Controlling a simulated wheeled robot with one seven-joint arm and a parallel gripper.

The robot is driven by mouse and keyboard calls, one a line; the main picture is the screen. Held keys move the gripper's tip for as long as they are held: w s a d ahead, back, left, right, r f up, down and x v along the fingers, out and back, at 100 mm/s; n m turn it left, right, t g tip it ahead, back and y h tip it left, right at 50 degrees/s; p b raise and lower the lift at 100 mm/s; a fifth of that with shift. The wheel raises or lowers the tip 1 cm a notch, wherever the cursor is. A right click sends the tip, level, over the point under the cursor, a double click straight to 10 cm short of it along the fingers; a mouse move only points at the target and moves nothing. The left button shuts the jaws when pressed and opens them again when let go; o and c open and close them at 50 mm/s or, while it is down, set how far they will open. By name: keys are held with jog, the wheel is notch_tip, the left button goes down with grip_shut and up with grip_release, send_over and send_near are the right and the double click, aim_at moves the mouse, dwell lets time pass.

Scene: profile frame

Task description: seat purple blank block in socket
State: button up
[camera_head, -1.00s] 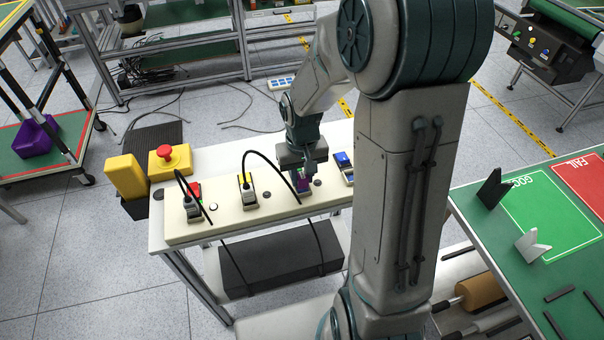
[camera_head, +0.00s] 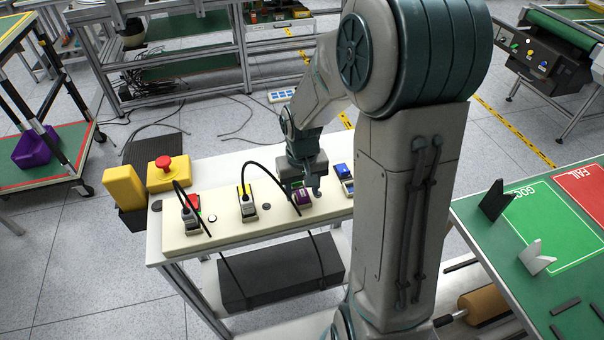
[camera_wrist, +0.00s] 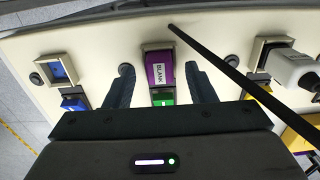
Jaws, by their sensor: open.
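The purple block (camera_wrist: 159,70), labelled BLANK, sits at the beige socket (camera_wrist: 150,47) on the long cream panel. It looks level with the socket frame, but I cannot tell how deep it sits. A green patch (camera_wrist: 162,97) shows just below it in the wrist view. My gripper (camera_wrist: 158,73) is open, with one finger on each side of the block and a visible gap on both sides. In the head view the purple block (camera_head: 302,197) shows just below my gripper (camera_head: 306,188), partly covered by it and a cable.
A black cable (camera_wrist: 235,74) arches close to my gripper. A red emergency button (camera_head: 163,162) stands at left.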

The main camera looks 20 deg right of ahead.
aim_at(302, 191)
notch_tip(302, 191, up, 13)
jog(key=shift+r, duration=0.15)
dwell(0.6)
jog(key=s+t, duration=0.3)
jog(key=s, duration=1.1)
jog(key=shift+s+r, duration=0.25)
jog(key=shift+r, duration=0.15)
dwell(1.0)
